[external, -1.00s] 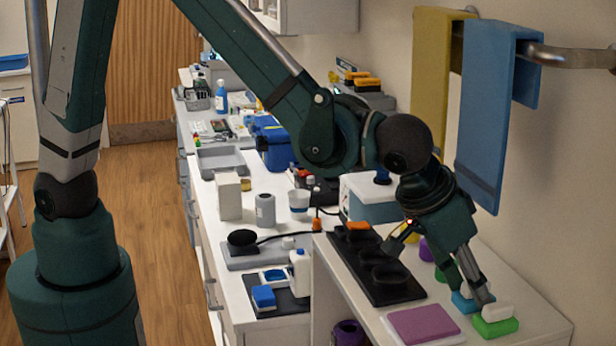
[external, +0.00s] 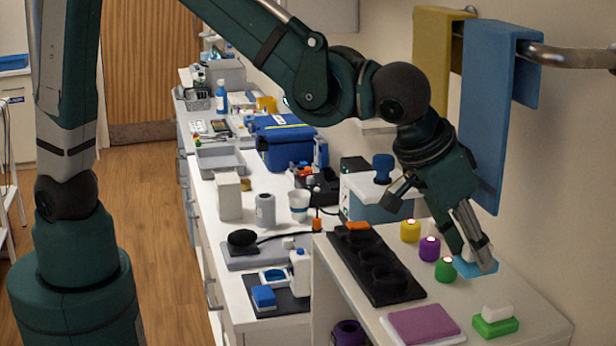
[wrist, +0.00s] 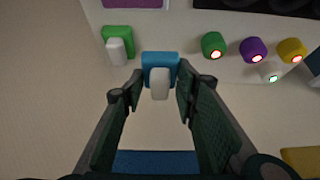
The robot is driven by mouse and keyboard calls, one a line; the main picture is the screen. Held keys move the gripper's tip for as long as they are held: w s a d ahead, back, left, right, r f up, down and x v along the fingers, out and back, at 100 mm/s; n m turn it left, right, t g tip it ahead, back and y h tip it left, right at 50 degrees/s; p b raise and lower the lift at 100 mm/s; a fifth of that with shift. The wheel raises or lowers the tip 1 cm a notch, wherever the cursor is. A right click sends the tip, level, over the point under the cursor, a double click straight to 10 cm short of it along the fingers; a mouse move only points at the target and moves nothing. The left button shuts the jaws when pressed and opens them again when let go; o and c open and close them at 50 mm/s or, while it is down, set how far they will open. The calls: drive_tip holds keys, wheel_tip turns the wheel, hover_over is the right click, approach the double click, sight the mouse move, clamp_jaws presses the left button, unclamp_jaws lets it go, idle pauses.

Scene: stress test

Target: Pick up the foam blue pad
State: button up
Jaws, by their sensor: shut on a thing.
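The blue pad (external: 476,268) is a light-blue block at the tip of my gripper (external: 474,252) in the external view, and appears raised off the white counter. In the wrist view the blue pad (wrist: 160,60) has a white part (wrist: 160,86) on it, between the two fingers of my gripper (wrist: 152,92). The fingers are shut on it. In the external view the fingers hide the white part and some of the pad.
A green pad with a white top (external: 495,325) and a purple pad (external: 423,324) lie near the counter's front. Yellow (external: 410,231), purple (external: 430,248) and green (external: 446,269) pots stand behind. A black holder (external: 374,264) is on the left. Towels hang by the wall.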

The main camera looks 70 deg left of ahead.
drive_tip(key=s+b, duration=0.1)
drive_tip(key=s, duration=1.8)
